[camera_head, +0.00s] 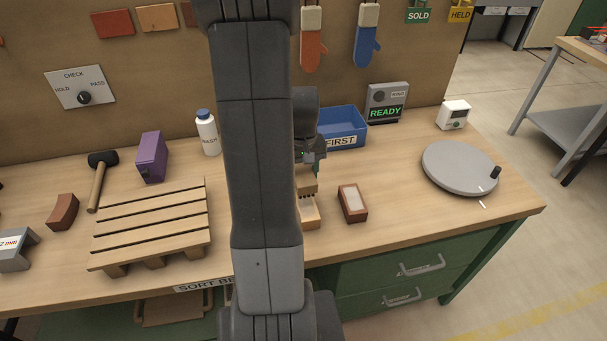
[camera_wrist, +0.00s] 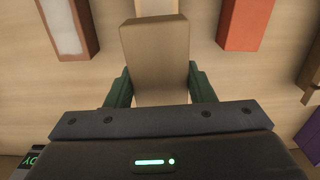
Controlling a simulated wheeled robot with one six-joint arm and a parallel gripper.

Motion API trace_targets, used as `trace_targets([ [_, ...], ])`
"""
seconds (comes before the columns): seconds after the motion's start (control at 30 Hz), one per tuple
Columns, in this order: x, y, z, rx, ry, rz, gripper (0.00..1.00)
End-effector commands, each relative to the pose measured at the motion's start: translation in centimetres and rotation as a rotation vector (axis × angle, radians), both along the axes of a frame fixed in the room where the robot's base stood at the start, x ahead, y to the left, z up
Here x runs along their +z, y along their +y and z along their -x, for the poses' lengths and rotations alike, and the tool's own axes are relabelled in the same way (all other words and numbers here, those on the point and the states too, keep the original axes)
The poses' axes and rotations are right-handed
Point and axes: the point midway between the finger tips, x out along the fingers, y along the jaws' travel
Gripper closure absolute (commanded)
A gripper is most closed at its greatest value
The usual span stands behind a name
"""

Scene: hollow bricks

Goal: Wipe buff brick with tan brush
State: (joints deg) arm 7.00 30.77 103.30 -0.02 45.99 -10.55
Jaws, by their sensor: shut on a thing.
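My gripper (camera_head: 308,168) is shut on the tan brush, a block-shaped body (camera_head: 306,184) with dark bristles pointing down. In the wrist view the brush (camera_wrist: 155,52) sits between my green fingers (camera_wrist: 156,85). A pale buff brick (camera_head: 311,214) lies on the bench directly below the bristles, partly hidden by my arm in the head view. In the wrist view only a bit of the buff brick (camera_wrist: 153,7) shows past the brush. I cannot tell whether the bristles touch it.
A red-brown brick with a whitish top (camera_head: 353,204) lies just right of the buff brick. A blue bin (camera_head: 343,130) stands behind. A slatted pallet (camera_head: 150,223) is to the left. An orange-red brick (camera_wrist: 247,25) shows in the wrist view. A grey turntable (camera_head: 459,168) is at right.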

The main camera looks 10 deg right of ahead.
Motion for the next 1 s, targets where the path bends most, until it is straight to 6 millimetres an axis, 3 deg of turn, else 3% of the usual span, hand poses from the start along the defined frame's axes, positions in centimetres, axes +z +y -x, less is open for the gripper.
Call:
trace_targets([
  [0.4, 4.0, 0.3, -0.1, 0.001, -0.001, 0.0, 0.76],
  [1.0, 4.2, 0.3, -0.1, 0.0, 0.0, 0.0, 0.76],
])
